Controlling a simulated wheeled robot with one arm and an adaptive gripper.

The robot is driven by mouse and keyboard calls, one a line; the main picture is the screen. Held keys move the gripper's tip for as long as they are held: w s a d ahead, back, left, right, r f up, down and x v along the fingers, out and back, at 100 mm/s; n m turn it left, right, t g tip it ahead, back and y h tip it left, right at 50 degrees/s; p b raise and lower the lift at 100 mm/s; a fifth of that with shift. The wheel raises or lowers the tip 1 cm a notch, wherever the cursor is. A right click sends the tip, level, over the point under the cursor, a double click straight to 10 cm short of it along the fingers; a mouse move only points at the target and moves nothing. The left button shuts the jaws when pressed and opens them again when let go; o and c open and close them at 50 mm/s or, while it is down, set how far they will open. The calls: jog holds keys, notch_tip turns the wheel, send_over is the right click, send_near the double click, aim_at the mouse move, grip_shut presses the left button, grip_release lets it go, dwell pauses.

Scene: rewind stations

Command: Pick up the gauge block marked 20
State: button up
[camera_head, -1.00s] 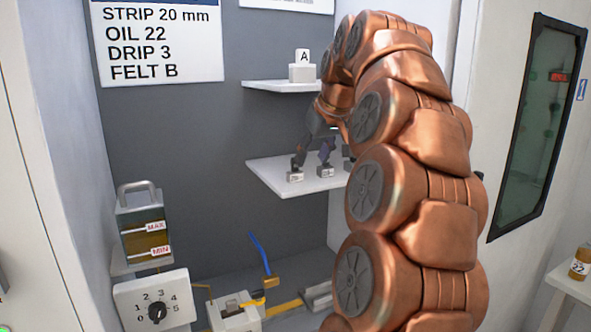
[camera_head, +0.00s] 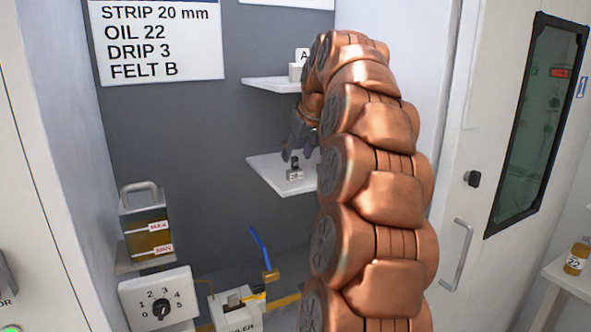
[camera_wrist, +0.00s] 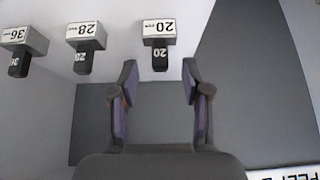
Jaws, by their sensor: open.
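The gauge block marked 20 (camera_wrist: 158,40) is a small grey block with a white label and a dark upright grip, also labelled 20. In the wrist view it appears upside down, just beyond and between my open fingertips. My gripper (camera_wrist: 160,75) is empty and apart from it. In the head view my gripper (camera_head: 298,155) hangs just above the leftmost block (camera_head: 294,173) on the white shelf (camera_head: 265,170); its label is too small to read there. My arm hides the shelf's right part.
Blocks marked 28 (camera_wrist: 86,38) and 36 (camera_wrist: 25,40) stand in a row to the left of the 20 block in the wrist view. An upper shelf (camera_head: 265,84) holds a block marked A (camera_head: 298,71). A sign (camera_head: 160,40) reads "STRIP 20 mm".

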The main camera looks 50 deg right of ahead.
aim_at(296, 157)
jog(key=shift+p+x, duration=0.45)
jog(key=shift+x, duration=1.2)
grip_shut()
